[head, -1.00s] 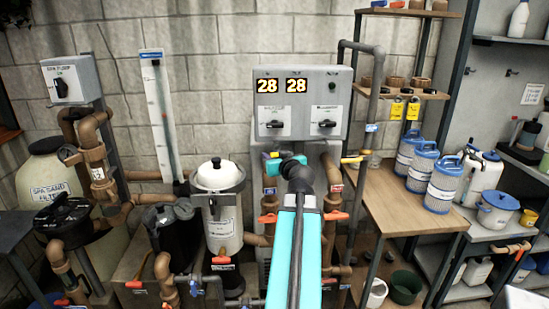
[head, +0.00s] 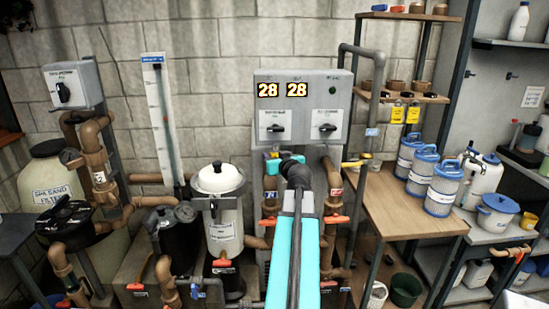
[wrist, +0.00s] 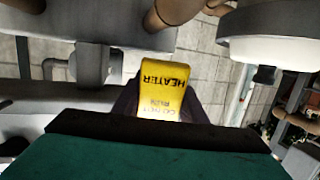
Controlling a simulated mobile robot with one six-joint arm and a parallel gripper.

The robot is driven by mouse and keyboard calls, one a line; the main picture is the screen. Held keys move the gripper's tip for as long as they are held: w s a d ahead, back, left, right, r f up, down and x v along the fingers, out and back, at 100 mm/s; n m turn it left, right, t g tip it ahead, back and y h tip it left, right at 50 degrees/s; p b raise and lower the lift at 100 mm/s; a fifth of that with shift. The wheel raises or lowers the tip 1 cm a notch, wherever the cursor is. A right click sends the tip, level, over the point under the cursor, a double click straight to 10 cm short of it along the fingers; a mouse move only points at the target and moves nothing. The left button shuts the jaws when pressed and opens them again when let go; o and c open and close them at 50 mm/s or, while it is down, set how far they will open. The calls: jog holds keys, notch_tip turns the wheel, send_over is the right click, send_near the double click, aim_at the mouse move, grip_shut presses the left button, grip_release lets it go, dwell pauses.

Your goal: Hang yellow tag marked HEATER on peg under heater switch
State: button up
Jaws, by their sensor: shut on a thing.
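A yellow tag (wrist: 165,85) with HEATER printed on it shows upside down in the wrist view. My gripper (wrist: 162,108) is shut on it, with dark fingers on both sides of its lower part. In the head view my gripper (head: 276,157) is just below the grey control box (head: 302,92), mostly hidden by my arm. The box has a left rotary switch (head: 275,127) and a right rotary switch (head: 327,127). Their labels are too small to read. I cannot make out a peg under either switch.
Two other yellow tags (head: 397,112) hang below the wooden shelf at right. Brown pipes with red-orange handles (head: 337,219) run below the box.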

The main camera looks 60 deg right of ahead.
jog(key=shift+w+d+p, duration=0.35)
jog(key=shift+w+d, duration=0.2)
jog(key=shift+d, duration=0.15)
jog(key=shift+w+d+f+b, duration=0.35)
jog(key=shift+d+f+b, duration=0.15)
jog(key=shift+b, duration=0.55)
jog(key=shift+b, duration=0.4)
jog(key=o, duration=1.1)
